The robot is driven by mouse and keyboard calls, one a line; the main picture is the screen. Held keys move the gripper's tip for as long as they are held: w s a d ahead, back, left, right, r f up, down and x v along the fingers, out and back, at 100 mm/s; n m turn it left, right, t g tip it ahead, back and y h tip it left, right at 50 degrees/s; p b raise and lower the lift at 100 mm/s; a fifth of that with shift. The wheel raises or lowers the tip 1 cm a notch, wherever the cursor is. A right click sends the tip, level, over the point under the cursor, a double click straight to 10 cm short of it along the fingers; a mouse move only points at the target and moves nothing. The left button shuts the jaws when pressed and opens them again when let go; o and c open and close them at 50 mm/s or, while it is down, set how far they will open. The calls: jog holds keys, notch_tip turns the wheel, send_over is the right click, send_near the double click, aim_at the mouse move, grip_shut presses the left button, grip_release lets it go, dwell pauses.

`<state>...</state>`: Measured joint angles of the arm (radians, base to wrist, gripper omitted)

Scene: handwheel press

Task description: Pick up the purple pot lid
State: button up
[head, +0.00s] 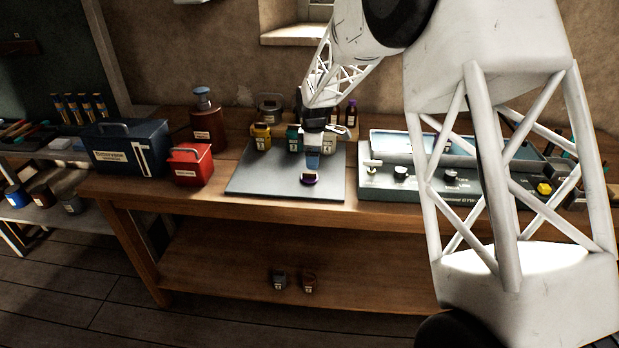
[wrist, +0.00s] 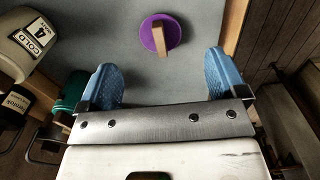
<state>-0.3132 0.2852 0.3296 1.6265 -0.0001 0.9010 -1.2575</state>
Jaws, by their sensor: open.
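The purple pot lid (head: 309,180) is a small round purple disc with a light bar handle across its top. It lies on the grey mat (head: 260,180) near the mat's front edge. In the wrist view the lid (wrist: 149,38) lies beyond the fingertips, between their two lines. My gripper (head: 313,160) is above the mat, behind the lid in the head view. Its two blue fingers stand wide apart in the wrist view (wrist: 162,72), with nothing between them. The lid is apart from both fingers.
A green pot (wrist: 70,95) and a white "COLD" container (wrist: 28,42) are close to the left finger. A control panel (head: 380,185) lies right.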

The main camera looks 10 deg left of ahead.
aim_at(313, 173)
dwell(0.3)
jog(key=shift+f, duration=1.25)
jog(key=shift+w+a+f, duration=0.1)
jog(key=shift+a+f, duration=0.05)
jog(key=shift+f, duration=2.45)
jog(key=c, duration=0.9)
